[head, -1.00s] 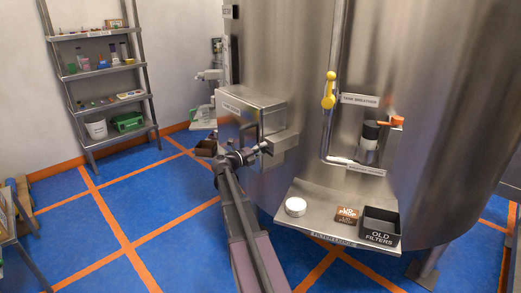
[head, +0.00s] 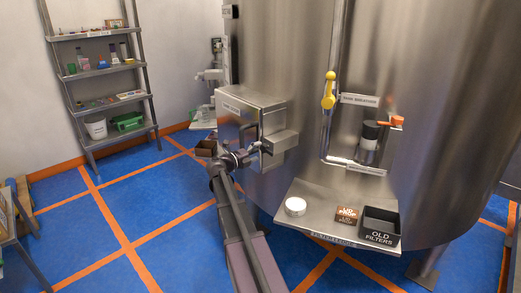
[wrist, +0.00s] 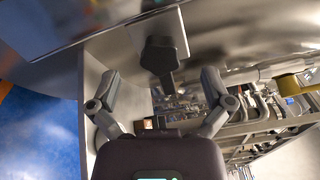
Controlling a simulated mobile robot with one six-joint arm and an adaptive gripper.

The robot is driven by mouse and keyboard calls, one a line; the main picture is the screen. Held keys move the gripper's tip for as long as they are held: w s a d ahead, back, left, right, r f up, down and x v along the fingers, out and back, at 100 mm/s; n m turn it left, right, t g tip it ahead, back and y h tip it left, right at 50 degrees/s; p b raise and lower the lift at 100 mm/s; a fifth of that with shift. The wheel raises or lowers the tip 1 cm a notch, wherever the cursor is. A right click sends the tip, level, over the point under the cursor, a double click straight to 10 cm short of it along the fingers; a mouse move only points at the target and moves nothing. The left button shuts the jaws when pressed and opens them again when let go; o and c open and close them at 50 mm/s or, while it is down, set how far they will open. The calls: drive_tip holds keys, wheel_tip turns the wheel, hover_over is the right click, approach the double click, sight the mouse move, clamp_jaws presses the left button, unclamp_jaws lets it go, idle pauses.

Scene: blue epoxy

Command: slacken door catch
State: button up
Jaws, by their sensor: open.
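A steel box (head: 240,108) with a label and a dark bar handle (head: 246,131) is fixed to the left of the tank. My gripper (head: 257,148) is close to the left of this block. In the wrist view a dark knob (wrist: 160,54) with a narrow stem stands on a light plate (wrist: 160,26); it looks like the catch. My gripper (wrist: 160,77) is open, with one finger on either side of the knob's stem. I see no clear contact. In the head view my gripper hides the knob.
A yellow valve handle (head: 328,90) and an orange-handled valve (head: 390,122) are on the tank, to the right. Open floor lies left.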

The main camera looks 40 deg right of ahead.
drive_tip(key=shift+a, duration=1.95)
drive_tip(key=a, duration=1.2)
drive_tip(key=shift+w, duration=0.15)
